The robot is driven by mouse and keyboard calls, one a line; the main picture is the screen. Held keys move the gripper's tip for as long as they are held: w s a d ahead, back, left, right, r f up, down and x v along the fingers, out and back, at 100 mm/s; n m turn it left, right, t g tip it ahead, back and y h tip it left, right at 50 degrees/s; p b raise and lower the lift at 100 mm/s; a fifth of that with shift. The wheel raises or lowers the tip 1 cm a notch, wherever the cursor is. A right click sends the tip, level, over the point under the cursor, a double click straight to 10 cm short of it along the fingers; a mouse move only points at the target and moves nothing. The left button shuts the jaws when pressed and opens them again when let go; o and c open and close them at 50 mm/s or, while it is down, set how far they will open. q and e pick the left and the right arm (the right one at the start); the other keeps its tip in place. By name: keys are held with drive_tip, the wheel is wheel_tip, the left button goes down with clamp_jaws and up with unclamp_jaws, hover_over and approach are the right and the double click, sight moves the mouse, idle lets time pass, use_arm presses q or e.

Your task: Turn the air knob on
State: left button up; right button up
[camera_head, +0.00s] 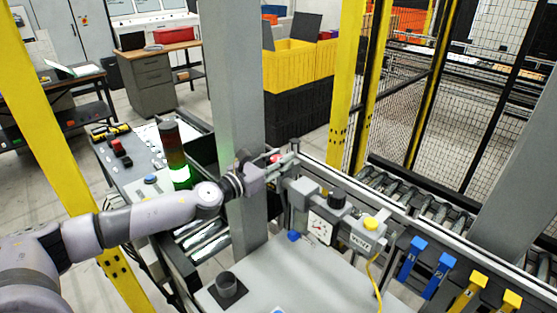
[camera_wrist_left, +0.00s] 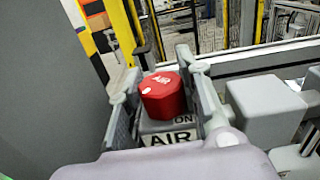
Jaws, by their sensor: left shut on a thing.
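The red air knob (camera_wrist_left: 163,97) sits on a grey housing in the left wrist view, with "AIR" in white on its top and a white mark at its left edge. A label (camera_wrist_left: 171,138) reading "AIR" and the word "ON" show on the housing below it. My left gripper (camera_wrist_left: 160,72) has a finger on each side of the knob and is shut on it. In the head view my left gripper (camera_head: 280,157) reaches the rail beside the grey post, and a small bit of the red knob (camera_head: 276,158) shows there. My right gripper is out of view.
A grey post (camera_head: 237,90) stands close behind my left wrist. A gauge (camera_head: 320,228) and a yellow button (camera_head: 371,223) sit along the rail to the right. A lit signal tower (camera_head: 176,155) stands left of the post. A grey table (camera_head: 290,275) lies in front.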

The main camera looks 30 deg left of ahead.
use_arm(q)
drive_tip(key=shift+r+n+y, duration=0.1)
drive_tip(key=shift+n+y, duration=0.2)
drive_tip(key=shift+y, duration=0.1)
drive_tip(key=n+y, duration=0.2)
drive_tip(key=y, duration=0.1)
drive_tip(key=shift+d+n+t+y, duration=0.1)
drive_tip(key=shift+n+t+y, duration=0.2)
drive_tip(key=shift+t+y, duration=0.1)
drive_tip(key=shift+n+g+y, duration=0.4)
drive_tip(key=shift+n+y, duration=1.4)
drive_tip(key=shift+y, duration=1.4)
drive_tip(key=o, duration=1.2)
